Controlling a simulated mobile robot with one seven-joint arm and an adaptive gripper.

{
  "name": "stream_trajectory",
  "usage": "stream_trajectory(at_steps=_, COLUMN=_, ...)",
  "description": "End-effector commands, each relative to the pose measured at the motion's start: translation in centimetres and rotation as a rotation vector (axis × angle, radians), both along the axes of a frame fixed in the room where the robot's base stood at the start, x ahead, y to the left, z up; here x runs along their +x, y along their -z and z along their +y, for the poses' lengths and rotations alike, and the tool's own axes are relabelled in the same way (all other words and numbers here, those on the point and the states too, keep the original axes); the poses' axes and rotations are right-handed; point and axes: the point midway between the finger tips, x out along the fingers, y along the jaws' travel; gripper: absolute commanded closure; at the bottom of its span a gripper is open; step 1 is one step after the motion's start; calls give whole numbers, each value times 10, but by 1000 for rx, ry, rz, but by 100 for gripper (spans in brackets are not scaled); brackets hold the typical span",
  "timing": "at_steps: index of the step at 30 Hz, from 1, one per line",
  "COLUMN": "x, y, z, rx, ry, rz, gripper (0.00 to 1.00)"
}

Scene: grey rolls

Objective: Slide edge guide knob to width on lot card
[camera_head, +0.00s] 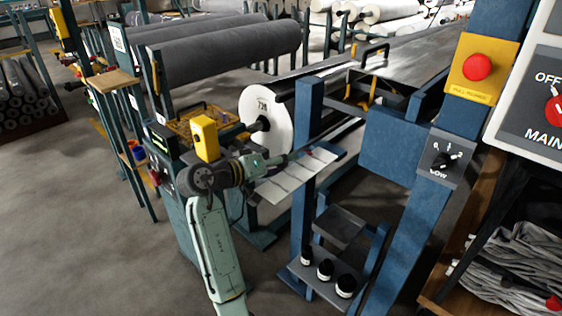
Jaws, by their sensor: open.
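My arm reaches up from the bottom, and my gripper (287,158) points right at the near end of a pale strip with dark cross lines (290,182), which looks like the edge guide's scale. A small red spot (309,154) shows at the strip's upper edge. I cannot tell whether it is the knob or part of it. My gripper's dark fingers are small and partly lost against the dark machine, and contact cannot be made out. I cannot make out a separate lot card.
A blue post (305,125) stands just right of my gripper. A yellow box (205,138) and a control cabinet (158,150) are close on the left. Black-and-white bottles (325,268) stand on a low shelf. The floor at left is clear.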

Motion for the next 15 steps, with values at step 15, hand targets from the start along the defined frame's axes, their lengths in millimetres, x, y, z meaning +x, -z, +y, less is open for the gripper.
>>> stream_trajectory(at_steps=15, x=0, y=0, z=0, rx=0, ry=0, rz=0, gripper=75)
